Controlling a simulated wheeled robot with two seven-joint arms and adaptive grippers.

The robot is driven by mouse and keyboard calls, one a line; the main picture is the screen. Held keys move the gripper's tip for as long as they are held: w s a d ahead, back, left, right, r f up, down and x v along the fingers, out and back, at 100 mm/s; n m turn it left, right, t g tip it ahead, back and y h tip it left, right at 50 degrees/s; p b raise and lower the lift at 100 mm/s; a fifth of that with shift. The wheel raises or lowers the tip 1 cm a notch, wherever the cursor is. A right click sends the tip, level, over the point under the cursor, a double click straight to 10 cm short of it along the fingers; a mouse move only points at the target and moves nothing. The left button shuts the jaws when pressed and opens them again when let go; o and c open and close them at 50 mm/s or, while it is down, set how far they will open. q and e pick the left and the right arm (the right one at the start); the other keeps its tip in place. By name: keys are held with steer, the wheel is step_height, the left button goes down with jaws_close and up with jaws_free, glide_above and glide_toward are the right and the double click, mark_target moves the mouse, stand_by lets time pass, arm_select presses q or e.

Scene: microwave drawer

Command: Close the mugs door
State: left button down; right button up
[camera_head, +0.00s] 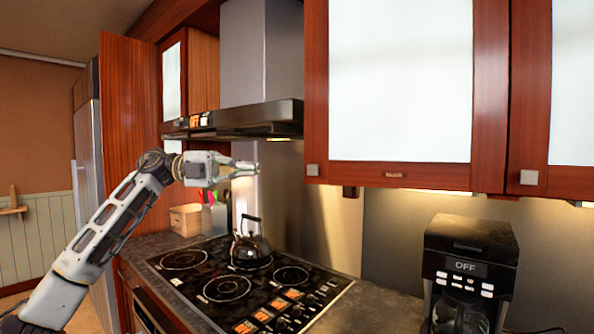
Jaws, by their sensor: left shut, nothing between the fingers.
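A large upper cabinet door (400,80) with a red-brown frame and pale panel fills the upper middle right. It has a square knob (313,170) at its lower left corner and a small label (394,175) on its bottom rail, too small to read. It looks shut or nearly so; I cannot tell if a slight gap remains, nor whether this is the mugs door. My left gripper (254,168) is shut and empty, in the air above the stove, left of the knob and apart from it. My right gripper is not in view.
Another pale-panelled door (575,85) with a knob stands at the right edge. A range hood (255,118) hangs behind my gripper. Below are a black cooktop (205,270), a kettle (251,245) and a coffee maker (470,258). A smaller cabinet (172,82) is left of the hood.

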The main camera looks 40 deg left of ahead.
arm_select(q)
steer(key=w+d+p, duration=0.7)
steer(key=w+p, duration=0.1)
steer(key=p, duration=0.1)
steer(key=shift+w+d, duration=0.3)
steer(key=shift+d, duration=0.05)
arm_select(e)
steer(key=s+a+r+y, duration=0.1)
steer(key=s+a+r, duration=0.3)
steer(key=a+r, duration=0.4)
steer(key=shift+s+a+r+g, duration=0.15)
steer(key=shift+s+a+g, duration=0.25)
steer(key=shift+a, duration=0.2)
